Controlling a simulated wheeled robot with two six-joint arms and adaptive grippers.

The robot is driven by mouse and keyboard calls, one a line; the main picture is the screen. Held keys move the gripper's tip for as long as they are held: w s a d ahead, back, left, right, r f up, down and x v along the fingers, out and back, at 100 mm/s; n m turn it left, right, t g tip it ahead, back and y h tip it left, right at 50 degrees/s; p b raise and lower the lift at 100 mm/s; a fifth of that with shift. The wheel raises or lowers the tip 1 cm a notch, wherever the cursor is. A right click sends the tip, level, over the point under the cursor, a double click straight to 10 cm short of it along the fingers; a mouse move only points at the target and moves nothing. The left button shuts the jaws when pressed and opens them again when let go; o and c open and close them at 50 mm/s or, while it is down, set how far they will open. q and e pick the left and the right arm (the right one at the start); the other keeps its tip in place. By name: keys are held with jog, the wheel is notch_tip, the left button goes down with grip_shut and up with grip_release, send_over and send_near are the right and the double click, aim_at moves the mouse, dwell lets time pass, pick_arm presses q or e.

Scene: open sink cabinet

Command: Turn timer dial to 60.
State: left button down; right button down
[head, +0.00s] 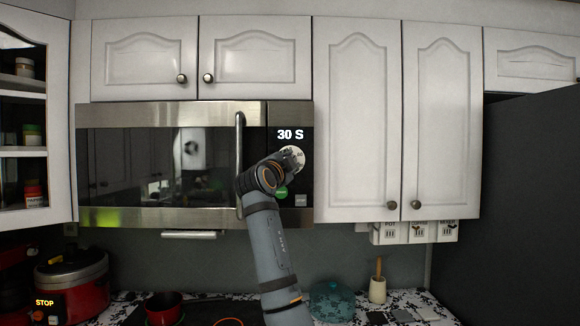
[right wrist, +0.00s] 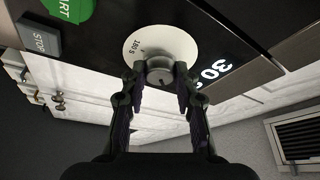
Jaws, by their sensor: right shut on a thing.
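The timer dial (right wrist: 158,50) is a pale round disc with a raised grey knob (right wrist: 160,72) on the microwave's control panel. In the right wrist view its printed mark reads "180 S". The display (head: 290,134) above the dial reads "30 S". In the head view the dial (head: 293,156) is partly covered by my right arm. My right gripper (right wrist: 160,84) has its two dark fingers on either side of the knob, shut on it. My left gripper is in neither view.
The microwave door (head: 160,165) is shut, with a vertical handle (head: 240,150) just left of my right arm. A green START button (head: 280,193) and grey STOP button (head: 301,200) sit below the dial. White cabinets (head: 357,120) stand to the right.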

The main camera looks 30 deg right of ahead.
jog(key=shift+m+g+y+p, duration=0.4)
jog(key=shift+m+g, duration=0.1)
jog(key=shift+m, duration=1.1)
jog(key=c, duration=1)
grip_release()
jog(key=shift+a, duration=0.1)
jog(key=r+v, duration=0.1)
jog(key=v, duration=1)
jog(key=shift+s+a+f, duration=0.25)
jog(key=shift+a+f, duration=0.05)
jog(key=shift+f, duration=0.15)
